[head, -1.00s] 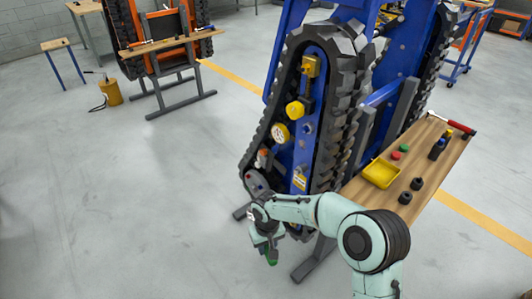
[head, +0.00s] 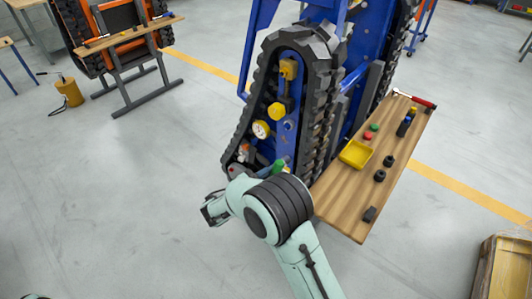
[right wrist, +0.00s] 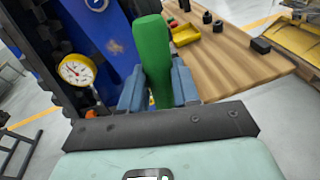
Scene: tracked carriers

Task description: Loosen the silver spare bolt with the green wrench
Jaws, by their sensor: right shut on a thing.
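My right gripper (right wrist: 158,88) is shut on the green wrench (right wrist: 153,50), whose thick green handle stands up between the blue fingers in the right wrist view. A bit of the green handle also shows in the head view (head: 279,165), in front of the carrier's lower side. My own arm hides most of the gripper there, and the wrench's working end is not clear. The blue tracked carrier (head: 290,150) stands tilted just beyond. A small round fitting (head: 289,125) sits on its blue side plate; I cannot tell whether it is the silver spare bolt. My left gripper is not in view.
A gauge (head: 261,129) and a yellow cap (head: 278,110) stick out from the carrier's side. A wooden bench (head: 345,205) with a yellow tray (head: 355,154), dark sockets and buttons stands at right.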

